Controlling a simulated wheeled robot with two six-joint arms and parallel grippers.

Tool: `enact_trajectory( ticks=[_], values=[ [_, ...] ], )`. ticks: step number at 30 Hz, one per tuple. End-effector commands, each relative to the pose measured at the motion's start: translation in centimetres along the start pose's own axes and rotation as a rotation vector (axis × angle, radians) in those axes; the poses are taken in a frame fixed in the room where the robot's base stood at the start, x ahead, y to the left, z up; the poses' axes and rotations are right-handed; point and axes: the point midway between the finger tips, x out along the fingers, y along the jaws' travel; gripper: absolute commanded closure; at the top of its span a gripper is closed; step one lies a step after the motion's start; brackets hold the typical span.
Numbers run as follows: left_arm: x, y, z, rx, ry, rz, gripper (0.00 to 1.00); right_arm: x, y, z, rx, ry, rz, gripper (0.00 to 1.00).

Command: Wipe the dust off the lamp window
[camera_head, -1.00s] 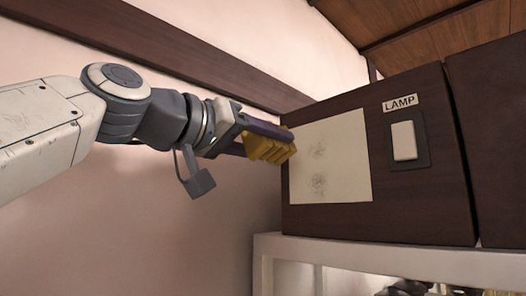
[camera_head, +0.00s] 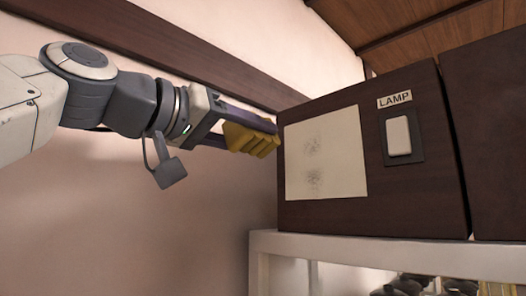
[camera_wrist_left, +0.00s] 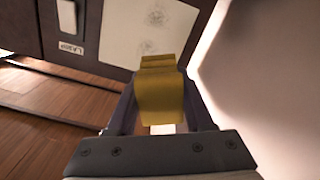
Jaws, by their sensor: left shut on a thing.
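The lamp window (camera_head: 345,170) is a cream panel on the front of a dark wooden box (camera_head: 400,207). Two grey dust smudges (camera_head: 314,146) show on its left half, one above the other. The window also shows in the left wrist view (camera_wrist_left: 125,30), with smudges on it. My left gripper (camera_head: 245,130) is shut on a yellow cloth (camera_head: 252,139), which also fills the space between the fingers in the left wrist view (camera_wrist_left: 160,95). The cloth is just left of the window's upper left; I cannot tell whether it touches the box. My right gripper is not in view.
A light switch (camera_head: 399,136) under a LAMP label (camera_head: 394,99) sits right of the window. The box stands on a white shelf (camera_head: 350,246) with dark things below. A pink wall (camera_head: 190,225) and dark beam lie behind my arm.

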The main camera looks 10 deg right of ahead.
Motion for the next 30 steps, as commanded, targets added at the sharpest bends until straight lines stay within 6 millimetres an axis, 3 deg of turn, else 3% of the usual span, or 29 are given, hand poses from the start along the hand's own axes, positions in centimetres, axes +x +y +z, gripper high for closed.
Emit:
enact_trajectory(
  ticks=[4,14,30],
  values=[
    [0.1,-0.2,0.6,-0.001,0.0,0.002,1.0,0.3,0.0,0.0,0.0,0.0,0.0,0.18],
    [1.0,-2.0,5.2,-0.002,0.0,0.002,1.0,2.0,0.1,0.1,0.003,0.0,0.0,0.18],
    [5.7,-2.1,5.2,-0.002,0.0,0.001,1.0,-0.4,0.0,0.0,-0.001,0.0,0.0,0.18]
  ],
)
